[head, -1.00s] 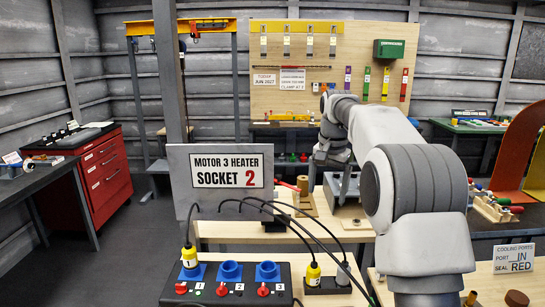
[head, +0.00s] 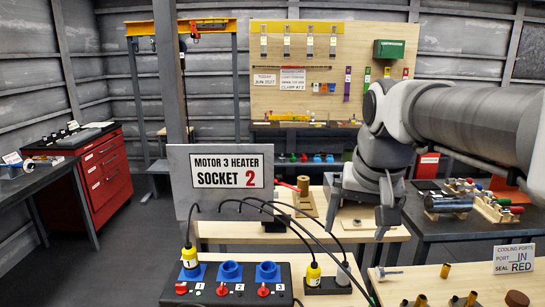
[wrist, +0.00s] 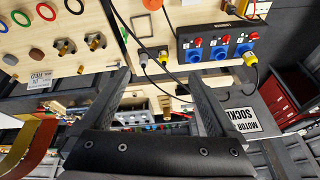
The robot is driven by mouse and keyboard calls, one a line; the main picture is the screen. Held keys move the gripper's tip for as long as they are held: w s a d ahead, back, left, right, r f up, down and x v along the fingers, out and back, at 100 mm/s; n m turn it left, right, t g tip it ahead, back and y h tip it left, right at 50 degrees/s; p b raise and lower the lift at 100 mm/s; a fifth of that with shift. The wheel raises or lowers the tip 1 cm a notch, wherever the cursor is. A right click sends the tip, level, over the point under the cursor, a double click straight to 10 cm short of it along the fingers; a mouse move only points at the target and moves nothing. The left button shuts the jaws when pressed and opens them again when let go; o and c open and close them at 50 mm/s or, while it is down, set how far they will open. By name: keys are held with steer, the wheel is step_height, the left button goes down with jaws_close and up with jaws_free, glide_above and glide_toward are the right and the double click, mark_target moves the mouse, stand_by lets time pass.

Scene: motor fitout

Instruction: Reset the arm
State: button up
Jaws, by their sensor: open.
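My gripper (head: 360,212) is open and empty. In the head view it hangs with its fingers pointing down, above the light wood bench behind the socket box. My arm comes in from the right edge and bends down at the wrist. In the wrist view, the two dark fingers of the gripper (wrist: 158,80) stand wide apart with nothing between them. I cannot tell how high the fingertips are above the bench.
A sign reading "Motor 3 Heater Socket 2" (head: 218,181) stands behind the socket box (head: 222,296), with black cables arching rightward. The tool board (head: 280,104) hangs at the back. A red cabinet (head: 104,175) stands left. Open floor (head: 125,250) lies beside it.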

steer(key=s+f+n, duration=0.1)
steer(key=s+f, duration=0.3)
steer(key=s, duration=0.3)
steer(key=s+f+n+t, duration=0.1)
steer(key=s+f, duration=0.3)
steer(key=s, duration=0.3)
steer(key=shift+n, duration=0.3)
